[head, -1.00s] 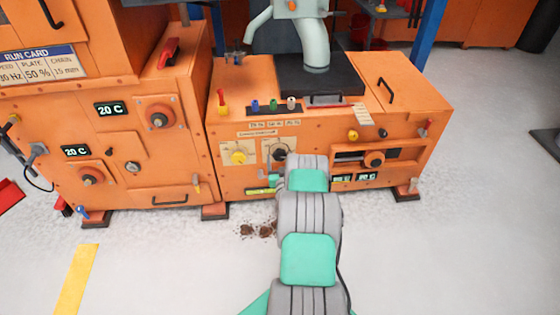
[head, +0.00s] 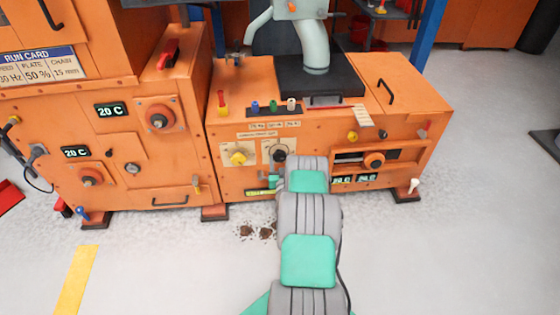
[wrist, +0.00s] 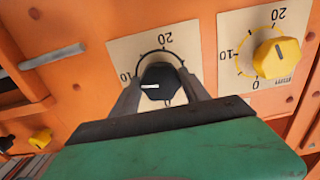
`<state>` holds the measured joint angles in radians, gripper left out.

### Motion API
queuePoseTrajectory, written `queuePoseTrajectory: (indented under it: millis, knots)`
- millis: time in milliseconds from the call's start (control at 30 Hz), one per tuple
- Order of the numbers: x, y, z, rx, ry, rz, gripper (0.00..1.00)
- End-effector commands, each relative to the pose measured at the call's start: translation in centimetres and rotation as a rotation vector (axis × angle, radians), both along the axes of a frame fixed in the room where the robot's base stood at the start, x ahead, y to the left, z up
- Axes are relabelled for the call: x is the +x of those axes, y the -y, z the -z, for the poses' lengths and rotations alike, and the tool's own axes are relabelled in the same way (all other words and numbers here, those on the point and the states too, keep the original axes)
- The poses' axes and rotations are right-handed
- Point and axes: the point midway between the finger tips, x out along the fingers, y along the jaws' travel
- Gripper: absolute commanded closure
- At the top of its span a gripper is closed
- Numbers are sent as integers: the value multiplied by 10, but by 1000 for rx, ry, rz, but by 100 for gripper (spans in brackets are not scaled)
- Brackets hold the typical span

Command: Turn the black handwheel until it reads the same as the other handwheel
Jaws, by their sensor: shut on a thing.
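The black handwheel (wrist: 158,80) sits on a cream dial plate in the wrist view, with a white mark on its face pointing left, near the 10. My gripper (wrist: 161,86) is shut on it, one finger at each side. The yellow handwheel (wrist: 278,62) is to its right in the wrist view; its dark mark points upward, between 10 and 20 and nearer the 20. In the head view the yellow handwheel (head: 238,159) is left of the black handwheel (head: 279,152).
The orange machine front (head: 230,183) carries both dials. A grey bar (wrist: 54,56) sticks out left of the black dial in the wrist view. A slotted panel with an orange knob (head: 374,160) is right of my arm. The floor in front is mostly clear.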

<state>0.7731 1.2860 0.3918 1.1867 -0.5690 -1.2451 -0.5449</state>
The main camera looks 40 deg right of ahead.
Motion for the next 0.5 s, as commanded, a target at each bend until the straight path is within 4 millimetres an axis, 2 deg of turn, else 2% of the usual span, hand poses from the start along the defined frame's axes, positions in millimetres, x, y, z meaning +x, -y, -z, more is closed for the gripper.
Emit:
queuePoseTrajectory:
  millis: [267,500]
  knots:
    - [1,0,1,27,20,-1,87]
    - [1,0,2,128,90,0,87]
